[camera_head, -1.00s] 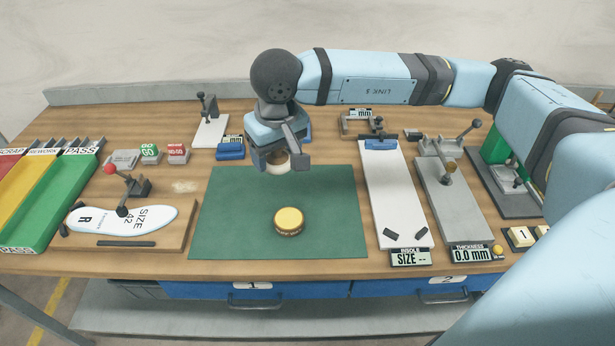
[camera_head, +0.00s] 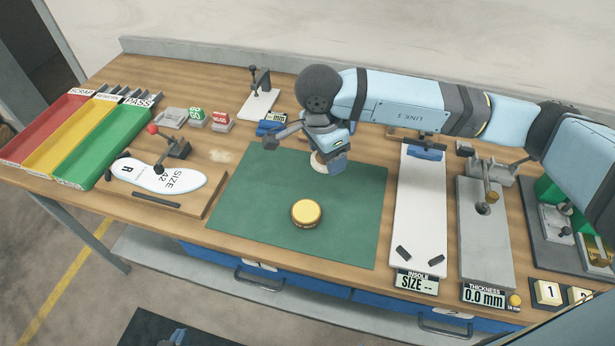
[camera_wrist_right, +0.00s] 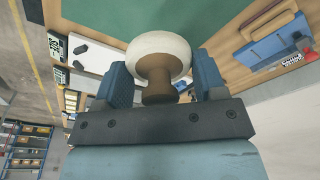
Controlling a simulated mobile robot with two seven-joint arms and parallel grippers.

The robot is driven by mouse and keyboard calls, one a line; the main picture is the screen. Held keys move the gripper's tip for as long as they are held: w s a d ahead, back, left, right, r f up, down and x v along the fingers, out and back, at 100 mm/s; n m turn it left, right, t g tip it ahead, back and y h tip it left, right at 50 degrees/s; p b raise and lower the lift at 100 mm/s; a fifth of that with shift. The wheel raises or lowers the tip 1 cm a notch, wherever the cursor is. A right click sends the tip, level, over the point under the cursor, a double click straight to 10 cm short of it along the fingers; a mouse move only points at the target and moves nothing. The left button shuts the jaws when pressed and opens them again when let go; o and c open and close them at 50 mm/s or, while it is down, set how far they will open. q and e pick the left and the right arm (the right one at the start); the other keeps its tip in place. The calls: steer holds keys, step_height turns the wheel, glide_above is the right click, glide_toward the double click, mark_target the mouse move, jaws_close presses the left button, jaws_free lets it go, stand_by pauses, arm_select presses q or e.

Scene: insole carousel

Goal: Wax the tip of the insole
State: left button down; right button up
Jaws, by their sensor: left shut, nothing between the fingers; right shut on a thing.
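The white insole (camera_head: 160,175), marked R and SIZE 42, lies flat on a wooden board under a red-knobbed clamp (camera_head: 166,150) at the left. A yellow-topped round tin (camera_head: 306,212) sits on the green mat (camera_head: 340,230). My right gripper (camera_head: 328,160) is above the mat's back edge, behind the tin and well to the right of the insole. In the right wrist view it is shut on the brown handle of a round white-headed applicator (camera_wrist_right: 159,55); the pad (camera_head: 318,162) shows below the fingers. My left gripper (camera_head: 180,336) is low at the bottom edge, partly cut off, shut and empty.
Scrap, rework and pass trays (camera_head: 100,150) stand at the far left. GO and NO-GO blocks (camera_head: 221,121) and an upright clamp stand (camera_head: 260,95) are behind the mat. A white size gauge (camera_head: 422,210) and grey thickness gauge (camera_head: 484,240) stand to its right.

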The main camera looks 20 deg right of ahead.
mark_target(308, 213)
steer(key=a+f+m+p, duration=0.1)
steer(key=f+m, duration=0.1)
steer(key=m, duration=0.3)
steer(key=s+a+f+m+g+y+p, duration=0.1)
steer(key=a+f+m, duration=0.1)
steer(key=m, duration=0.4)
steer(key=s+a+f+m+g+p, duration=0.1)
steer(key=a+f+m, duration=0.1)
steer(key=m, duration=0.4)
steer(key=shift+s+a, duration=0.1)
steer(key=shift+s, duration=0.1)
step_height(308, 213, down, 4)
steer(key=shift+b, duration=1.1)
steer(key=shift+f+b, duration=0.45)
steer(key=shift+f, duration=0.4)
steer(key=shift+f+b, duration=0.45)
steer(key=shift+f, duration=0.15)
steer(key=shift+r, duration=0.15)
steer(key=shift+r+p, duration=2.2)
steer(key=shift+r, duration=1.25)
